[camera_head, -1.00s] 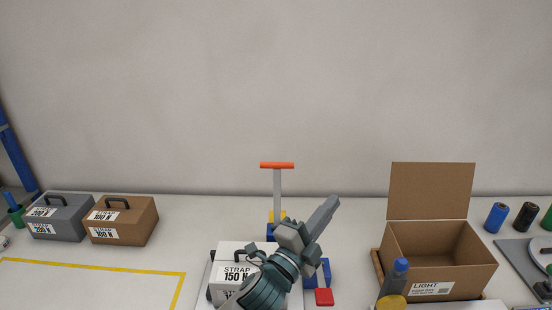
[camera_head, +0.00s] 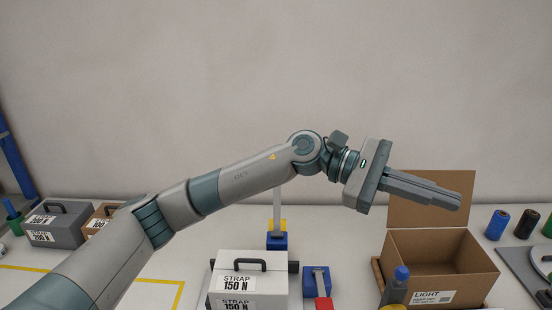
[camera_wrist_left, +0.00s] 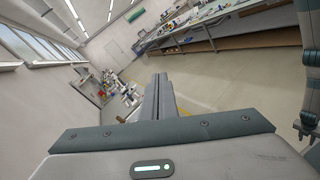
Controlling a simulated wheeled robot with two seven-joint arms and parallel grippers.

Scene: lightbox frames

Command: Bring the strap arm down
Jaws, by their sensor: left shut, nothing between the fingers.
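The strap arm (camera_head: 277,208) is a grey upright bar rising from a blue and yellow base (camera_head: 277,241) behind the white STRAP 150 N box (camera_head: 248,285). Its upper part is hidden behind my left arm. My left gripper (camera_head: 455,202) is shut and empty, stretched out to the right in front of the wall, above the open carton and well apart from the strap arm. Its closed fingers also show in the left wrist view (camera_wrist_left: 158,98), pointing into the room.
A blue block with a red-ended lever (camera_head: 317,283) stands right of the white box. An open cardboard carton (camera_head: 440,258) and a blue-capped bottle (camera_head: 397,287) stand farther right. Grey (camera_head: 60,227) and brown (camera_head: 100,218) boxes sit at the left.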

